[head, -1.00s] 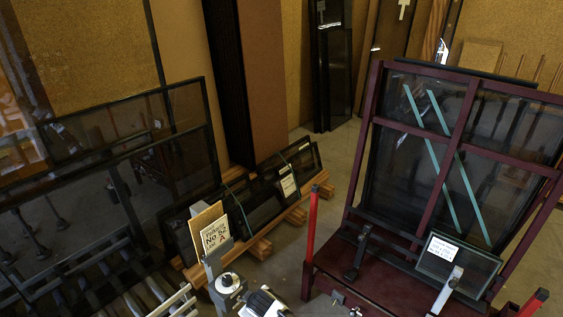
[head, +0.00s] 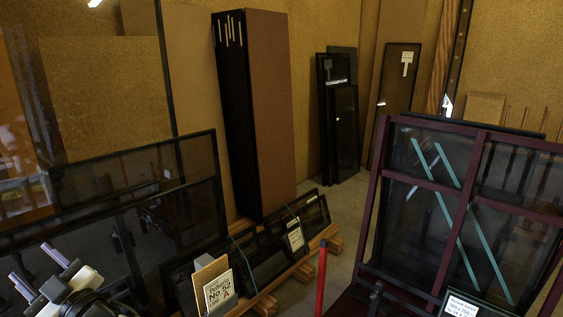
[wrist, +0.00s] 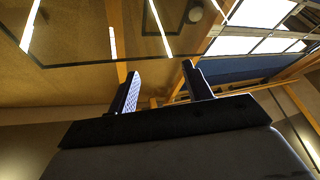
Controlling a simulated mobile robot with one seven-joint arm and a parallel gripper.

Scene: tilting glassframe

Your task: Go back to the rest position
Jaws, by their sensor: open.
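My gripper (head: 29,262) shows at the lower left of the head view, raised in front of the dark framed glass. Its two fingers stand apart with nothing between them, and they point up and to the left. In the wrist view the gripper (wrist: 161,70) also has a clear gap between its fingers. Beyond them are the ceiling, wooden beams and bright windows. The rest of my arm is mostly cut off by the bottom edge of the head view.
A dark red tilting frame (head: 462,195) with glass panes and teal strips stands at the right. A dark framed glass rack (head: 130,150) stands at the left. Panes lean on a wooden pallet (head: 325,236) between them, near a red post (head: 322,275). Some floor (head: 347,205) is clear behind.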

